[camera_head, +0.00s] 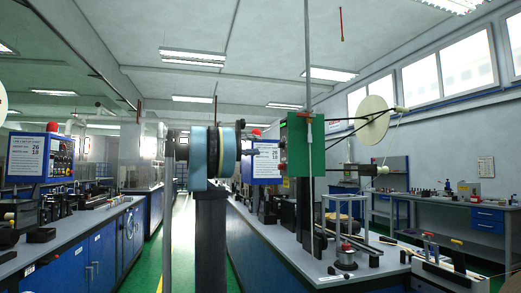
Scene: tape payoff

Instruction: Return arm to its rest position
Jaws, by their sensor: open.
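My gripper is not seen in this view, and I cannot make out my arm with certainty. To the right, a green box (300,145) sits on a tall thin pole. Dark arms reach from it to a pale round reel (375,120).
A long grey-topped bench (275,245) runs behind the post to the right. Blue cabinets (90,262) with a worktop full of equipment stand at the left. A green floor aisle (181,235) with a yellow line lies between them. A blue-framed table (490,215) stands far right.

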